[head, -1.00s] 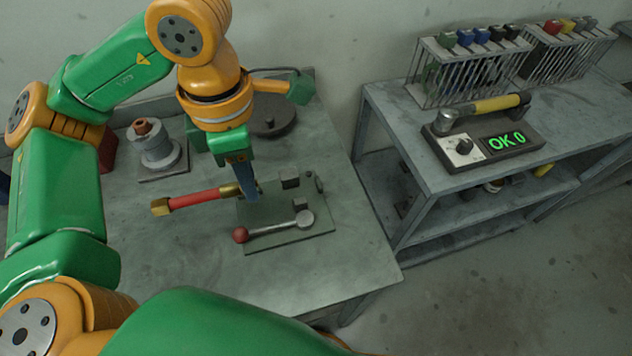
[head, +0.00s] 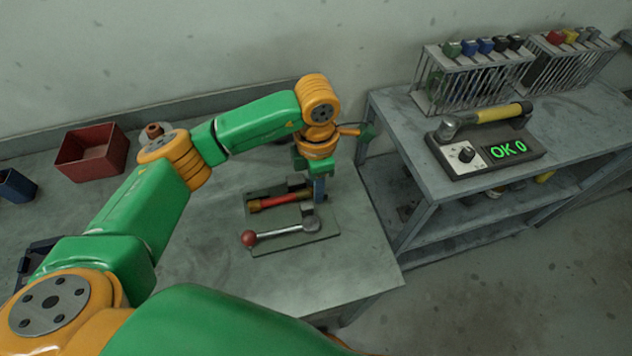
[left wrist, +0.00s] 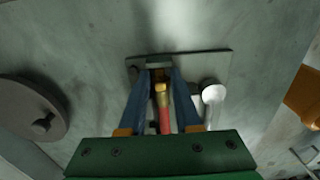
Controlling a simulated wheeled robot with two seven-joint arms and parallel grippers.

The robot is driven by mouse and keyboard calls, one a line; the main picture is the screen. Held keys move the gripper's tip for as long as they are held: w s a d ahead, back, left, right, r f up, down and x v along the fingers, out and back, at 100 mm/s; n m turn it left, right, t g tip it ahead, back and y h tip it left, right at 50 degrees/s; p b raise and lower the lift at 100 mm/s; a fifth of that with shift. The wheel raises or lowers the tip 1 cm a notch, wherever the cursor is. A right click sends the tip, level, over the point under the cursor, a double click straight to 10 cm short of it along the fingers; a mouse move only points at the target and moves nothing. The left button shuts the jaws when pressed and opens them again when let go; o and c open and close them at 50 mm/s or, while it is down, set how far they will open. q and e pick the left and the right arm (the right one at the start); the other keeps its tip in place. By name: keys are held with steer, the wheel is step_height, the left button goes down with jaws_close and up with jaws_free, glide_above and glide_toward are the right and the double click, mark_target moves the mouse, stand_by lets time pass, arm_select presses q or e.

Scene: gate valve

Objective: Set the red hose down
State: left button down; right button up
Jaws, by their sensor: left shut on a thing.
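The red hose (head: 280,200) has brass ends and lies level over the flat grey-green plate (head: 326,228) on the table. My left gripper (head: 318,196) points down at the hose's right end and is shut on it. In the left wrist view the hose (left wrist: 165,121) runs between my two blue fingers (left wrist: 163,85), brass end towards the plate's block. I cannot tell whether the hose touches the plate. A lever (head: 280,233) with a red knob lies on the plate in front of the hose. My right gripper is not in view.
A red bin (head: 92,152) and a blue bin (head: 15,187) stand at the back left. A dark round disc (left wrist: 30,108) lies left of the plate in the left wrist view. A shelf bench (head: 400,135) with a display device (head: 490,150) stands at right. The table front is clear.

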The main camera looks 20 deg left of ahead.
arm_select(q)
steer(key=c, duration=0.6)
jaws_free()
step_height(320, 180, up, 12)
